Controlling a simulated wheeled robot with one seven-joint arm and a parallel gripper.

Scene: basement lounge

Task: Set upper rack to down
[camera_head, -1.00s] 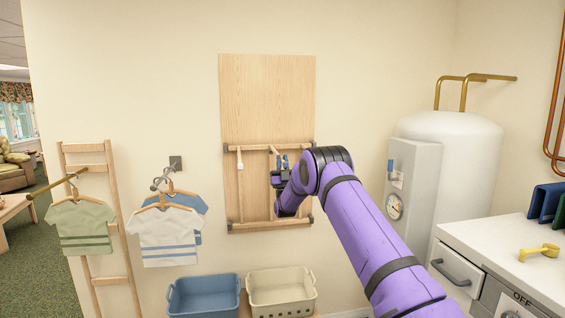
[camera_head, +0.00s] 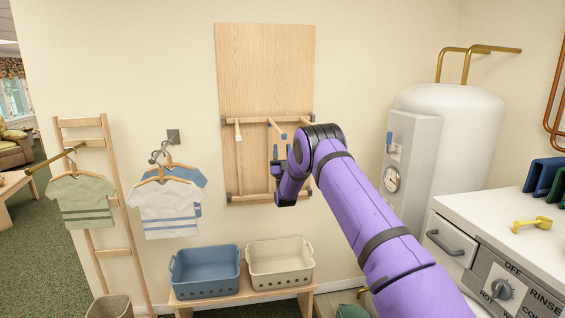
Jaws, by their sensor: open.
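A wooden board (camera_head: 264,65) hangs on the wall, with an upper rail (camera_head: 300,118) and a lower rail (camera_head: 240,199) across it. On the upper rail, a white-tipped peg (camera_head: 238,131) is at the left. A slanted peg (camera_head: 277,128) with a blue tip juts outward near the middle. I cannot tell which of these is the upper rack, or its exact setting. My gripper (camera_head: 282,153) is open, its blue-marked fingers pointing up just below the slanted peg. It appears apart from the peg. My arm hides the lower right of the board.
A ladder rack (camera_head: 82,122) and hanging shirts (camera_head: 165,212) are at the left. Blue (camera_head: 205,271) and cream (camera_head: 280,264) baskets stand on a low bench below. A white tank (camera_head: 452,130) and a washer (camera_head: 500,240) are at the right.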

